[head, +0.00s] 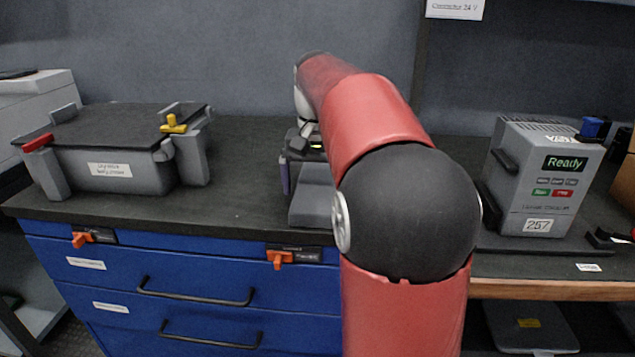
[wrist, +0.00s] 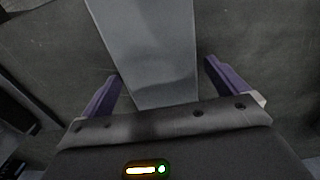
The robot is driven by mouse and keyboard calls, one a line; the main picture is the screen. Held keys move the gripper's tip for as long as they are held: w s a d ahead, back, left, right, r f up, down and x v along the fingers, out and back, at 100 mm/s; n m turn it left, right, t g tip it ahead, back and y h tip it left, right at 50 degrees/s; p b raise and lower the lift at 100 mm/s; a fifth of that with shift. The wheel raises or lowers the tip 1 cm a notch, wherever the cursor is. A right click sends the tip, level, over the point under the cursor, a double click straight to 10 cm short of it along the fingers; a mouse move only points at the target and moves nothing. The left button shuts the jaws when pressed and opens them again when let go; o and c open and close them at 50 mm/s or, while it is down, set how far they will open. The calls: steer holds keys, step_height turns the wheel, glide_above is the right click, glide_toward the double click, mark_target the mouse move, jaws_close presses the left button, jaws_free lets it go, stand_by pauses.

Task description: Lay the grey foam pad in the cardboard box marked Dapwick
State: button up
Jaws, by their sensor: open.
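A plain grey slab (wrist: 150,45), which looks like the foam pad, runs between my gripper's fingers in the wrist view. In the head view the grey slab (head: 311,208) rests on the dark bench top, partly hidden behind my arm. My gripper (wrist: 160,72) is open, with one purple finger on each side of the slab and a gap showing at each side. In the head view my gripper (head: 303,178) is low over the bench, largely hidden by my arm. No box with a readable Dapwick mark shows; a brown, box-like thing (head: 626,185) is cut off at the right edge.
A grey battery-like case (head: 110,170) with red and yellow parts stands on the bench at left. A grey instrument reading Ready (head: 545,180) stands at right. Blue drawers (head: 200,290) with orange latches are below. Bare bench lies between the case and the slab.

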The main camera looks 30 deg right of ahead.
mark_target(321, 188)
steer(key=shift+f, duration=0.1)
steer(key=shift+f+b, duration=0.1)
steer(key=shift+b, duration=0.5)
steer(key=r, duration=0.2)
steer(key=r+p, duration=0.1)
steer(key=r, duration=0.2)
steer(key=r+p, duration=0.1)
steer(key=r, duration=0.2)
steer(key=shift+s+d, duration=0.2)
steer(key=shift+s, duration=0.1)
steer(key=shift+s+r, duration=0.1)
